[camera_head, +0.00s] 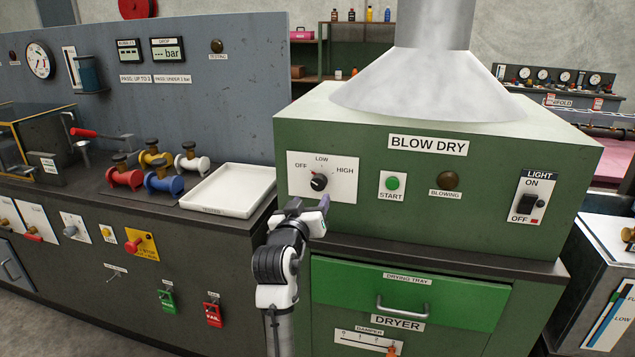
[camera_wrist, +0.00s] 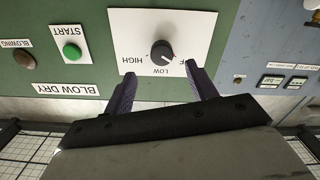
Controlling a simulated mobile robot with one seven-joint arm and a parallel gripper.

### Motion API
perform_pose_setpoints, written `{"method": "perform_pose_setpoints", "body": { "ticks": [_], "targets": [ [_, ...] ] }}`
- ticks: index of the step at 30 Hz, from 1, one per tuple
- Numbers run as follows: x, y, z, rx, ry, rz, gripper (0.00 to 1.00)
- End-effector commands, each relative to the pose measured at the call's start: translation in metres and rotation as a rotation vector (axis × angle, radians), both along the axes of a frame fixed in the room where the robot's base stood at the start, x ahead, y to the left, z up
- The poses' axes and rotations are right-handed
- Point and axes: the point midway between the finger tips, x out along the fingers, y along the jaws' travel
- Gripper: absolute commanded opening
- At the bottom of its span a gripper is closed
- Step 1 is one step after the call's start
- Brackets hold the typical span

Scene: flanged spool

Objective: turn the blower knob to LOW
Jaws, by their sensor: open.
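The blower knob (camera_head: 319,182) is a round black dial on a white plate (camera_head: 343,187) marked OFF, LOW and HIGH, on the green BLOW DRY housing. Its red mark points up and left, towards OFF. In the wrist view, which is upside down, the knob (camera_wrist: 161,52) is near the top middle with its red mark towards the lower right. My gripper (camera_head: 311,204) is just below the knob plate. In the wrist view my gripper (camera_wrist: 161,76) is open and empty, its purple fingers apart, with the knob beyond the gap. The right finger seems to cover the OFF label.
A green START button (camera_head: 393,183) and a dark BLOWING lamp (camera_head: 448,180) sit right of the plate. A LIGHT switch (camera_head: 530,200) is further right. A dark ledge (camera_head: 450,256) juts out below the panel. A white tray (camera_head: 228,190) and several spools stand left.

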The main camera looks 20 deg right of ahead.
Motion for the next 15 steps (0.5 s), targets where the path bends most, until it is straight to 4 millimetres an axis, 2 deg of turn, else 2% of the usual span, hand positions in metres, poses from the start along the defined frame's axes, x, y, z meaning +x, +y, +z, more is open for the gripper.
{"method": "perform_pose_setpoints", "body": {
  "ticks": [6, 15],
  "targets": [
    [0.039, -0.027, 0.003, 0.002, 0.0, 0.001, 0.57],
    [0.072, -0.048, 0.002, 0.001, -0.001, 0.002, 0.57]
  ]
}}
